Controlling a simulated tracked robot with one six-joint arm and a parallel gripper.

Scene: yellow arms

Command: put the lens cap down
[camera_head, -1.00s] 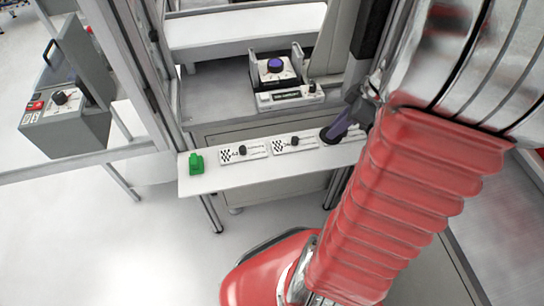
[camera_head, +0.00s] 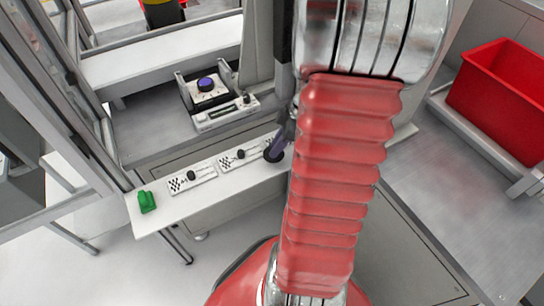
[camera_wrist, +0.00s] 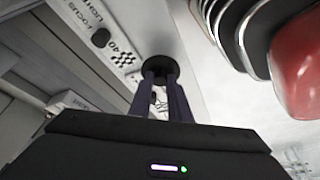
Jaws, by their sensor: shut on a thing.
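The lens cap looks like a round black disc (camera_head: 274,155) in the head view, at the tip of my gripper (camera_head: 279,147). In the wrist view the black disc (camera_wrist: 160,63) sits between the tips of my two dark purple fingers (camera_wrist: 161,76), which are shut on it. The disc is over the right part of a narrow white shelf (camera_head: 162,215); I cannot tell whether it touches the shelf. My red arm hides the shelf's right end in the head view.
The shelf carries two checkered label plates with black knobs (camera_head: 191,175) (camera_head: 240,154) and a green block (camera_head: 147,202). Behind it stands a device with a purple dial (camera_head: 206,84). A red bin (camera_head: 500,95) is at the right. A framed wall is at the left.

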